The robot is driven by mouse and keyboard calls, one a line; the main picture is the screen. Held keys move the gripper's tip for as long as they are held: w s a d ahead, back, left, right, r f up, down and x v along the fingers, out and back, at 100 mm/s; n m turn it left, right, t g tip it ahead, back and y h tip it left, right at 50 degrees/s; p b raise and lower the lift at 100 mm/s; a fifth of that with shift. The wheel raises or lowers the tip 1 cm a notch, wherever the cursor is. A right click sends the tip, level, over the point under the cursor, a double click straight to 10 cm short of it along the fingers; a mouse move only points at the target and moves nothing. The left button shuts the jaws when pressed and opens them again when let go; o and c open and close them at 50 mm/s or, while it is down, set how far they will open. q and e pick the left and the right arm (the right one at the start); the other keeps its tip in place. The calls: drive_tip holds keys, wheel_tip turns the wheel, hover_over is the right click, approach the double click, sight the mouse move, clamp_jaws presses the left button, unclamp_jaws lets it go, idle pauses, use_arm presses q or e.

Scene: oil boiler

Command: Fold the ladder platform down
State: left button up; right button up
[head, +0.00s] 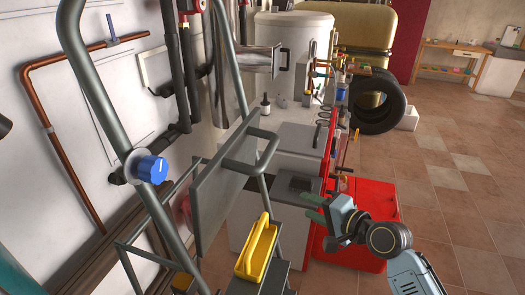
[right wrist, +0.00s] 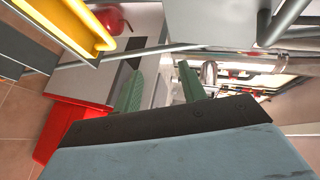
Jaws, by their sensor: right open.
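The ladder (head: 95,85) stands at the left in the head view, a grey tubular frame. Its platform (head: 218,185) is a flat grey panel that stands steeply tilted between the rails, with a tubular handrail (head: 255,150) beside its upper right edge. A grey panel, likely the platform, shows at the top right of the right wrist view (right wrist: 212,18). My right gripper (head: 308,206) is to the right of the platform, apart from it. Its green fingers are spread and empty in the right wrist view (right wrist: 160,72). My left gripper is not in view.
A yellow tray (head: 251,252) sits on the ladder below the platform, left of my right gripper. A red cabinet (head: 378,200) stands behind the gripper. A blue knob (head: 152,169) is near the left rail. Open tiled floor (head: 465,215) lies to the right.

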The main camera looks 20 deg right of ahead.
drive_tip(key=s+a+r+t+y+p, duration=0.1)
drive_tip(key=a+r+y, duration=0.1)
drive_tip(key=r, duration=0.5)
drive_tip(key=s+a+r+y, duration=0.1)
drive_tip(key=s+r, duration=0.1)
drive_tip(key=r, duration=0.6)
drive_tip(key=p+x, duration=0.2)
drive_tip(key=x, duration=1.1)
drive_tip(key=shift+a+n, duration=0.2)
drive_tip(key=shift+n, duration=0.1)
clamp_jaws()
